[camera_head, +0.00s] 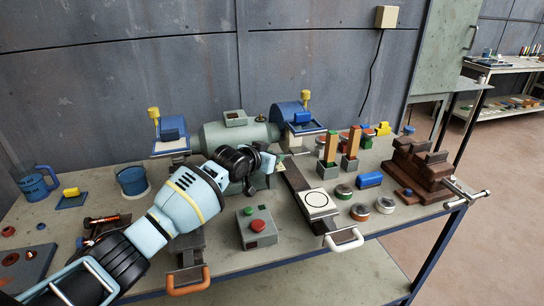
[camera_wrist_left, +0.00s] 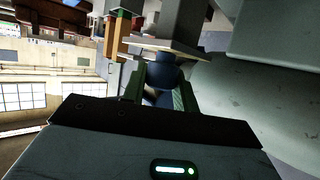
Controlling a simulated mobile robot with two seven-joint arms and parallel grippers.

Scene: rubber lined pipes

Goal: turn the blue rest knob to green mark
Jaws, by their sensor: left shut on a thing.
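A dark blue knob (camera_wrist_left: 163,70) sits between my left gripper's fingers in the left wrist view, under a pale plate. My left gripper (camera_head: 278,168) is at the front right of the grey-green bench grinder (camera_head: 220,136) in the head view, below its right blue wheel guard (camera_head: 288,111). In the left wrist view the left gripper (camera_wrist_left: 160,92) is shut on the knob. The knob is hidden behind my gripper in the head view. I cannot make out the green mark for certain. My right gripper is not in view.
A control box (camera_head: 257,228) with red and green buttons stands in front of the grinder. A slide with a pale circle-marked plate (camera_head: 317,203) lies right of my gripper.

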